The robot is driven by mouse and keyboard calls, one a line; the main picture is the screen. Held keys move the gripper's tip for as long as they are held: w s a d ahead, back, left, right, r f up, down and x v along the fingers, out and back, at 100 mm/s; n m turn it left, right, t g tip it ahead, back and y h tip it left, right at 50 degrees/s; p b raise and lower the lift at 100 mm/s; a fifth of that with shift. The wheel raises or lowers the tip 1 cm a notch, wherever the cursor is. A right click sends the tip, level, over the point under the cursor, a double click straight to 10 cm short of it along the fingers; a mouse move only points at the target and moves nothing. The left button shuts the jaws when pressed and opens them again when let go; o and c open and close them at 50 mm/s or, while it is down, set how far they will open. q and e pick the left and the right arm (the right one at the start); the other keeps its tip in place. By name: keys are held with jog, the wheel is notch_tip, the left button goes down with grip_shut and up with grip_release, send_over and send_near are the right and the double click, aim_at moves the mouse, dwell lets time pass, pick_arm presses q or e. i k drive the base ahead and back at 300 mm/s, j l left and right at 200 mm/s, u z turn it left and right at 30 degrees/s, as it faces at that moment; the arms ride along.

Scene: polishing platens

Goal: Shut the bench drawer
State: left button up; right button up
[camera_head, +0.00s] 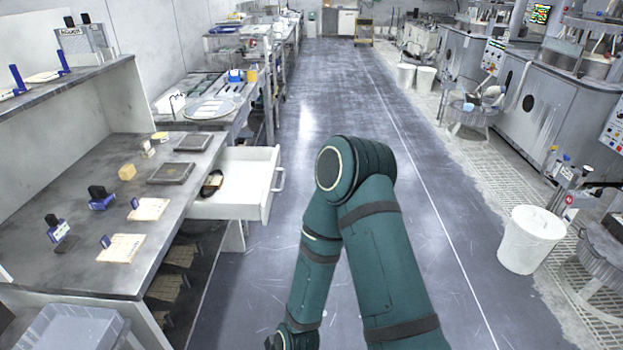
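The white bench drawer (237,196) stands pulled out from the right side of the grey workbench (95,262), under its top. Its front panel faces right and carries a light bar handle (279,180). A dark oval object with a tan part (212,184) lies inside the drawer near the bench. One green arm of mine rises from the bottom edge, bends at the elbow right of the drawer and runs back down. Its far end leaves at the bottom edge, and no gripper fingers show. My other arm is not in view.
Wooden blocks, dark plates and small blue stands are on the bench top. A grey bin (75,330) is at the bottom left. The floor (330,90) right of the drawer is clear apart from my arm. A white bucket (530,240) stands by the machines on the right.

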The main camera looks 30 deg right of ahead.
aim_at(247, 192)
jog(key=z, duration=0.75)
jog(key=i+l+u, duration=0.2)
jog(key=i, duration=1.65)
